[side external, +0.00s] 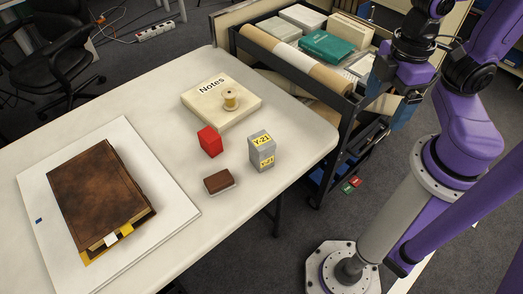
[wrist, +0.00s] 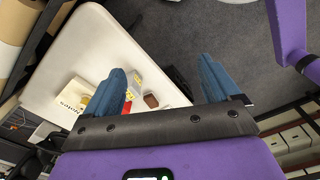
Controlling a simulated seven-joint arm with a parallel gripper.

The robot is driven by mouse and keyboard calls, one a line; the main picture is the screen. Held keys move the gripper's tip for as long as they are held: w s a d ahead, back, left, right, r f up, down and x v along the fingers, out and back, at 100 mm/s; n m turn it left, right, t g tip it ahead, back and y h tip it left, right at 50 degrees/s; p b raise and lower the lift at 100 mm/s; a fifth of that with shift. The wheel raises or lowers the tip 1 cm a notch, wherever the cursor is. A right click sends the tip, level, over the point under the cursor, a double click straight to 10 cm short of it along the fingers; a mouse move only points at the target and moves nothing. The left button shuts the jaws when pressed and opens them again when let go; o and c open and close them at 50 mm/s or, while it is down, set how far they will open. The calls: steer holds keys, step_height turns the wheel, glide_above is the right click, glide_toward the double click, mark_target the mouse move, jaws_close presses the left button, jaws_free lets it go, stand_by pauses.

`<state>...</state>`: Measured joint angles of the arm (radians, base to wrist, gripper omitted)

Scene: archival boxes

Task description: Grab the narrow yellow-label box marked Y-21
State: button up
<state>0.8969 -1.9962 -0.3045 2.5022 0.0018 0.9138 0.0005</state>
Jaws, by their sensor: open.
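The narrow grey box (side external: 262,158) with yellow labels marked Y-21 stands upright near the right edge of the white table (side external: 120,85). In the wrist view the box (wrist: 137,77) shows beside my left-hand finger, which seems to hide part of it. My gripper (side external: 390,98) is well to the right of the table and higher, beside the dark cart. In the wrist view my gripper (wrist: 162,65) has its two blue fingers wide apart with nothing between them but distant table and floor. It is not touching the box.
A red block (side external: 210,142) and a brown brush-like block (side external: 219,182) stand close by the box. A Notes box (side external: 221,102) with a spool (side external: 230,99) lies behind. A large brown book (side external: 98,193) rests on a white board. A loaded cart (side external: 345,112) stands past the table's edge.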

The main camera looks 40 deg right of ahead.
steer(key=shift+f, duration=0.1)
steer(key=n+t+h, duration=0.3)
steer(key=n+t, duration=1)
steer(key=n, duration=0.8)
glide_toward(263, 141)
steer(key=x, duration=0.7)
steer(key=shift+s+d, duration=0.1)
steer(key=shift+d, duration=0.1)
steer(key=shift+a+x, duration=0.15)
steer(key=shift+x, duration=1.2)
steer(key=shift+a+x, duration=0.15)
steer(key=shift+x, duration=1.25)
steer(key=shift+c, duration=0.3)
